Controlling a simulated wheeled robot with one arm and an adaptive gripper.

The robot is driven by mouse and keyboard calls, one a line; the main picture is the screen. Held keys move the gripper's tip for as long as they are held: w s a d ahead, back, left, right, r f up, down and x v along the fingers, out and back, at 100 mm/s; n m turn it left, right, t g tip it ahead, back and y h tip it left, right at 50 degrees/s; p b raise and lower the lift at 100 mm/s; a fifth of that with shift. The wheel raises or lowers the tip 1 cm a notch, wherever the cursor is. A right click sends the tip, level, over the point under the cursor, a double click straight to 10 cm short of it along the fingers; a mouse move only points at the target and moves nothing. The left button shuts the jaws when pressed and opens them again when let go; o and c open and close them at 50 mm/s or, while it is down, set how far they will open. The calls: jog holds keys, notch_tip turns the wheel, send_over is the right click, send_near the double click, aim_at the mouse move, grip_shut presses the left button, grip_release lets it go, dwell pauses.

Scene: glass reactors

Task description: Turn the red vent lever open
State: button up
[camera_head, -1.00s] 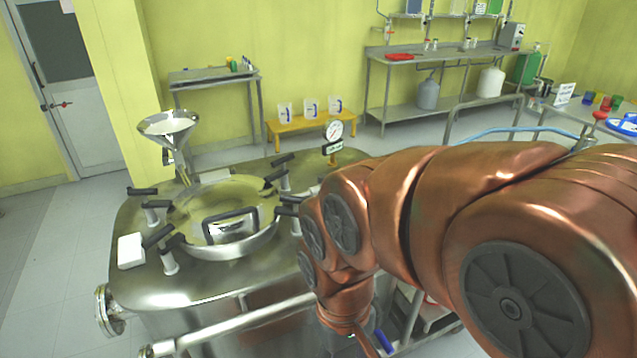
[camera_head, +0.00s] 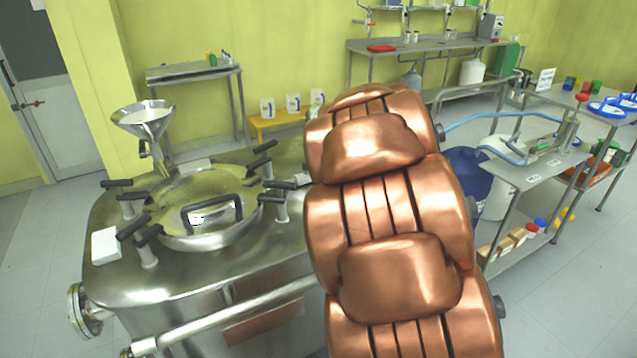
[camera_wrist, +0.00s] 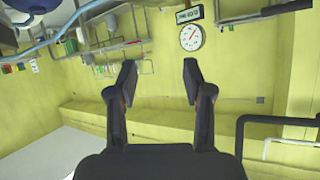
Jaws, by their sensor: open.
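I cannot make out the red vent lever in either current view. The steel reactor (camera_head: 225,285) stands at the left of the head view, its round lid closed under a black handle (camera_head: 212,212). A round pressure gauge (camera_wrist: 191,37) with a small dark sign (camera_wrist: 190,15) shows upside down at the top of the wrist view; my arm hides that spot in the head view. My gripper (camera_wrist: 159,70) is open and empty, its fingers apart below and left of the gauge in the picture. In the head view my arm hides it.
A steel funnel (camera_head: 145,122) and several black clamp handles rise from the reactor top. To the right stands a steel cart (camera_head: 530,165) with a blue hose (camera_head: 485,118). A yellow bench (camera_head: 278,122) is behind the reactor. Floor is clear at the left.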

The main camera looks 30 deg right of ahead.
jog(key=w+f+t+y, duration=0.1)
jog(key=f+y, duration=0.1)
jog(key=f, duration=0.1)
jog(key=w+a+f+t+y+b, duration=0.1)
jog(key=f+y, duration=0.2)
jog(key=w+a+f+t+y+b, duration=0.1)
jog(key=w+f+y, duration=0.1)
jog(key=f+y, duration=0.1)
jog(key=shift+a+f, duration=0.15)
jog(key=shift+f, duration=0.15)
jog(key=shift+s+a+f+y+b, duration=0.1)
jog(key=shift+a+f+y+b, duration=0.25)
jog(key=shift+y, duration=0.25)
jog(key=shift+x, duration=3.75)
jog(key=shift+a+r, duration=0.1)
jog(key=shift+r, duration=0.05)
grip_shut()
